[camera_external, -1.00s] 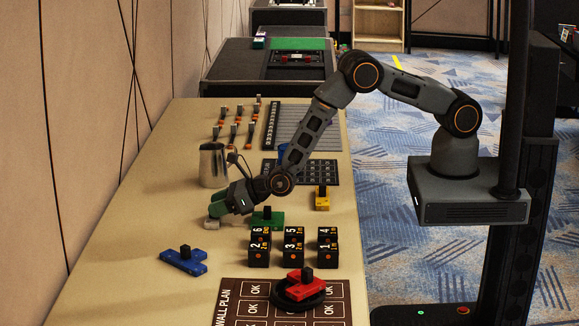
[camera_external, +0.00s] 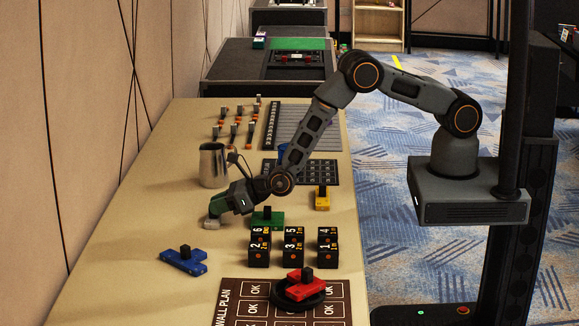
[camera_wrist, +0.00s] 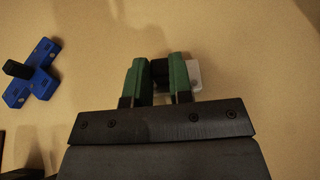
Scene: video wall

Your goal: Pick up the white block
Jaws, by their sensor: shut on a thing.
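The white block (camera_wrist: 194,76) lies on the table in the wrist view, partly hidden by my gripper's right finger. A black knob (camera_wrist: 160,71) stands on it between the two green fingers. My gripper (camera_wrist: 160,80) is shut on that knob. In the external view the white block (camera_external: 211,224) shows as a pale patch at the table's left, under my gripper (camera_external: 216,207). It appears to be resting on the table or very close to it; I cannot tell which.
A blue piece (camera_external: 184,261) with a black knob lies nearer the camera; a green piece (camera_external: 268,218) lies right of my gripper. A metal pitcher (camera_external: 213,165) stands just behind. Black number cubes (camera_external: 294,248), a yellow piece (camera_external: 322,198) and a red piece (camera_external: 305,285) are to the right.

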